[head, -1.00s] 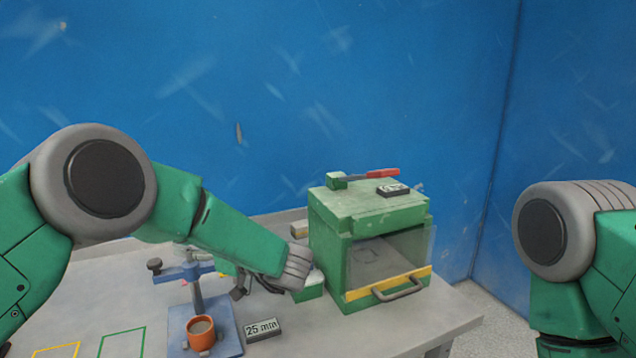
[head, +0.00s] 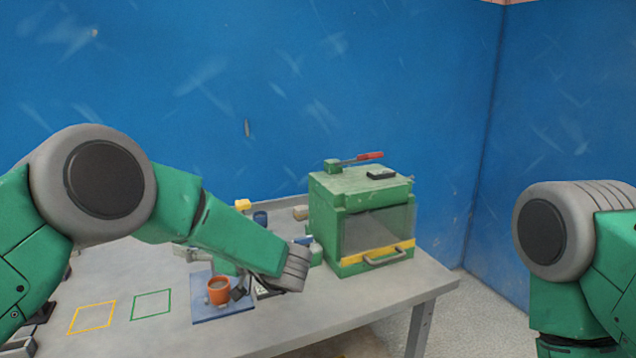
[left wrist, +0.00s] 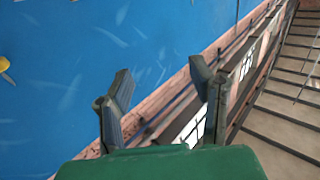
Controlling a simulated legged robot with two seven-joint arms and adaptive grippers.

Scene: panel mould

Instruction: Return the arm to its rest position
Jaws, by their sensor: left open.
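My left arm (head: 215,228) comes in from the left and bends down over the table. In the left wrist view the two fingers of my left gripper (left wrist: 160,72) are apart, with nothing between them. In the head view that gripper is largely hidden by my forearm; a dark part shows beside the orange cup. My right arm (head: 567,245) hangs at the right edge, and its gripper is out of view.
The grey table (head: 330,308) holds an orange cup (head: 219,291) on a blue base (head: 205,313). A green box (head: 340,205) with a clear front and handle stands behind. Yellow (head: 92,317) and green (head: 151,305) outlines mark bare tabletop at left.

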